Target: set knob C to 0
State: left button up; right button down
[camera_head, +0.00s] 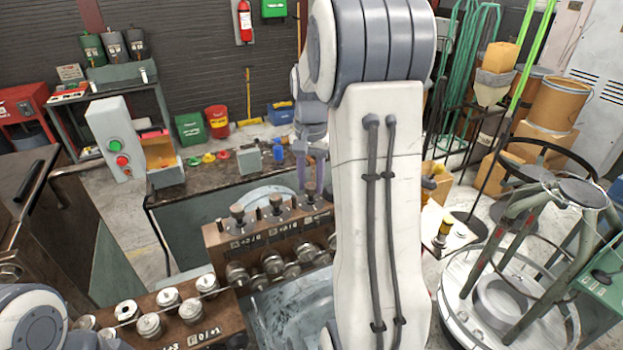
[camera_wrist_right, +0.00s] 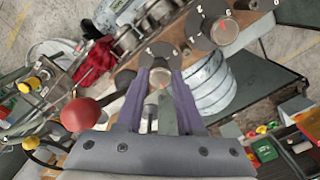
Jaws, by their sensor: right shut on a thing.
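Three upright knobs stand in a row on the brown panel (camera_head: 215,240) in the head view: a left knob (camera_head: 238,212), a middle knob (camera_head: 276,203) and a right one at my right gripper (camera_head: 311,192). The purple fingers are shut on this right knob, taken as knob C (camera_wrist_right: 161,78), from above. In the right wrist view the knob sits between the fingertips, over a dark round dial (camera_wrist_right: 158,52). The fingers hide much of it, and its setting cannot be read. A neighbouring knob (camera_wrist_right: 225,32) shows at upper right. My left gripper is out of view.
Metal rollers (camera_head: 272,265) line the panel's front. A lower brown block (camera_head: 185,322) with several metal knobs lies at front left. A red ball (camera_wrist_right: 80,114) is left of the fingers in the wrist view. A bench (camera_head: 215,180) stands behind.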

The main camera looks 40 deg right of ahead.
aim_at(311, 186)
jog(key=shift+n, duration=1)
jog(key=c, duration=0.5)
grip_release()
notch_tip(311, 186, up, 11)
jog(key=shift+f+b, duration=0.2)
jog(key=shift+b, duration=0.65)
